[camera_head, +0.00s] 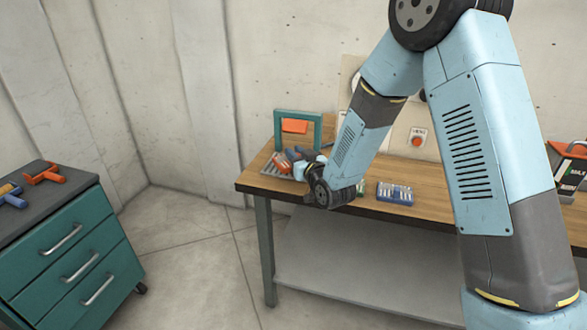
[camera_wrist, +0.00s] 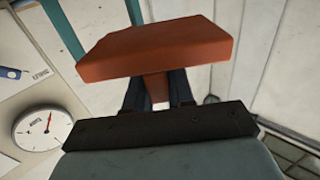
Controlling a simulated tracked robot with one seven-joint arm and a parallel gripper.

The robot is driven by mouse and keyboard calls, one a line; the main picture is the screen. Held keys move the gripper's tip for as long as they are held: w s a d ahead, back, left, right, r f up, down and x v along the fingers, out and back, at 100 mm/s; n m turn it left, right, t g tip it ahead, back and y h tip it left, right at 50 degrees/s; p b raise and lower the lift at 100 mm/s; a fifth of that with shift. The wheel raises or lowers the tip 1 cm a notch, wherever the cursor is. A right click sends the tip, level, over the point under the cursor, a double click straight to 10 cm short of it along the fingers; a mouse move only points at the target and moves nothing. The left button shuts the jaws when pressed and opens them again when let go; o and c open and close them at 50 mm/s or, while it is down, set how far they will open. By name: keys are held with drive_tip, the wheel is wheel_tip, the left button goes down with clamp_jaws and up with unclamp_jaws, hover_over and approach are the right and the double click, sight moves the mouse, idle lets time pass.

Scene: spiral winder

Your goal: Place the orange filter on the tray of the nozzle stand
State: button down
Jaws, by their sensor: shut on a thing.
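My gripper (camera_wrist: 156,90) is shut on the orange filter (camera_wrist: 150,50), a wide block with a narrower stem between the dark fingers in the wrist view. In the head view my gripper (camera_head: 304,157) is low over the left end of the workbench, at the grey slotted tray (camera_head: 271,170). I cannot tell whether the filter touches the tray.
A blue-and-white rack (camera_head: 395,193) stands on the bench (camera_head: 430,196), right of my wrist. A red button box (camera_head: 417,137) is on the back panel. A teal drawer cabinet (camera_head: 75,255) with orange and blue tools stands left. A dial gauge (camera_wrist: 42,128) shows in the wrist view.

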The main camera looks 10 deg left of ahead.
drive_tip(key=w+f, duration=0.1)
drive_tip(key=f, duration=0.1)
drive_tip(key=w+a+f, duration=0.1)
drive_tip(key=w+f, duration=0.1)
drive_tip(key=shift+a, duration=0.15)
drive_tip(key=shift+f, duration=1.6)
drive_tip(key=shift+f, duration=0.15)
drive_tip(key=c, duration=1)
unclamp_jaws()
